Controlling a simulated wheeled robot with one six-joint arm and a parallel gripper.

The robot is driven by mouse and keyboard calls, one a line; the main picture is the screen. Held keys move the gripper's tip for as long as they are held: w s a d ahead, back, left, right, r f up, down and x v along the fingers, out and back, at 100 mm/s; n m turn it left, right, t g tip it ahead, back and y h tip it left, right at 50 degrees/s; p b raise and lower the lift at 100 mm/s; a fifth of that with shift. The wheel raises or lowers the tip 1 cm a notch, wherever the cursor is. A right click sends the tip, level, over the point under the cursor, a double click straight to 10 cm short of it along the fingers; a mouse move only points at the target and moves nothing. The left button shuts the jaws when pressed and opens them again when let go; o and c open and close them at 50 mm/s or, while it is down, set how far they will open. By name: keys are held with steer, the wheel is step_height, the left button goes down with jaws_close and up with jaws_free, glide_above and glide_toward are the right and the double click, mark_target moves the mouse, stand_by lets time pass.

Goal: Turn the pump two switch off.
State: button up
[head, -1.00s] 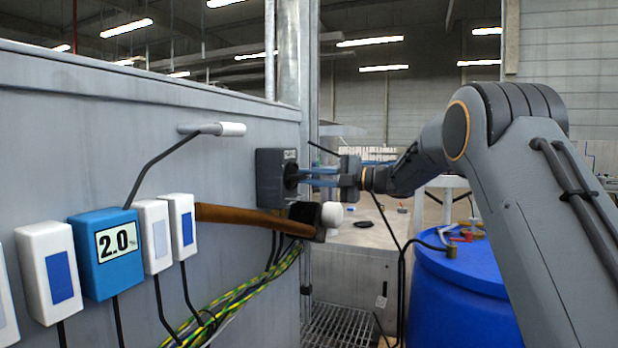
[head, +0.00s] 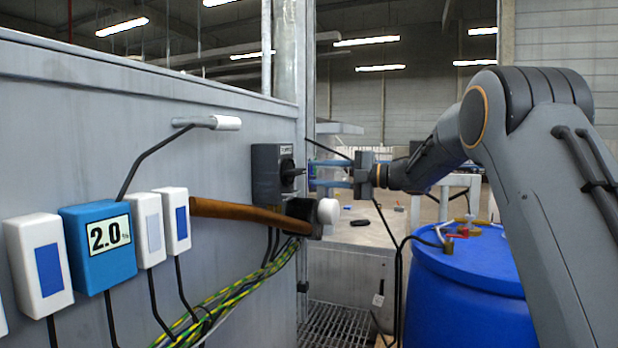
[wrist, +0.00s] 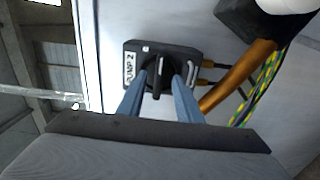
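The pump two switch (head: 270,175) is a dark grey box with a black rotary knob (head: 290,172), mounted near the right end of the grey cabinet wall. In the wrist view, the switch (wrist: 183,54) has a white "PUMP 2" label at its left. Its knob (wrist: 156,78) runs up and down in that picture, which is crosswise to the line from label to cables. My gripper (head: 313,174) is just in front of the switch, with its two blue fingers apart and nothing between them. In the wrist view, the fingers (wrist: 157,90) line up on either side of the knob.
A hammer-like tool with a brown handle (head: 235,211) and a white-tipped head is just below the switch. White boxes and a blue box reading 2.0 (head: 99,245) are on the wall at left. A blue barrel (head: 465,300) stands below my arm. Cables hang under the switch.

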steer(key=shift+b+v, duration=0.3)
steer(key=shift+v, duration=1.35)
steer(key=w+d+f+m+t+h, duration=0.3)
steer(key=d+f+m+t+h, duration=0.6)
steer(key=m, duration=0.7)
steer(key=s+d+f+m+g+h, duration=0.2)
steer(key=s+d+f+m+h, duration=0.15)
steer(key=s+f, duration=0.2)
steer(key=s+d+f+m+g+h, duration=0.2)
steer(key=s+f+m+h, duration=0.15)
steer(key=f, duration=0.25)
steer(key=s+f+m+g, duration=0.3)
steer(key=s+f, duration=0.2)
steer(key=s, duration=0.7)
steer(key=s+f+m+g, duration=0.3)
steer(key=s+f, duration=0.3)
steer(key=s, duration=0.7)
steer(key=s+f+m+g+h, duration=0.1)
steer(key=s+f+g, duration=0.3)
steer(key=s, duration=0.8)
steer(key=shift+s+a+f+m+g, duration=0.2)
steer(key=shift+s+f+m+g, duration=0.2)
steer(key=shift+f+m, duration=0.55)
